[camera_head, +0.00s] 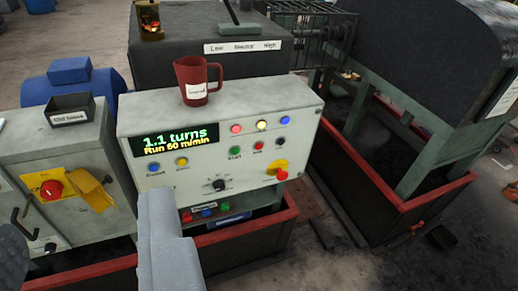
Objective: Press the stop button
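A grey control panel (135,118) faces me with a lit display (179,139) reading "1.1 turns" and "Run 60 m/min". Below its lamps are a green button (234,150), labelled what looks like "Start", and a red button (258,146) to its right, whose label is too small to read. A larger red mushroom button (282,175) sits on a yellow plate at the lower right. My gripper (158,205) shows as a blunt grey shape rising from the bottom, in front of the panel's lower left. It appears apart from these buttons; its fingers cannot be told apart.
A red jug (196,80) stands on the panel's top. A grey cabinet (110,160) with a red rotary switch (51,189) on a yellow plate is at left. Red-rimmed dark troughs (385,205) surround the machine bases. Small coloured buttons (208,211) sit in a recess below the panel.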

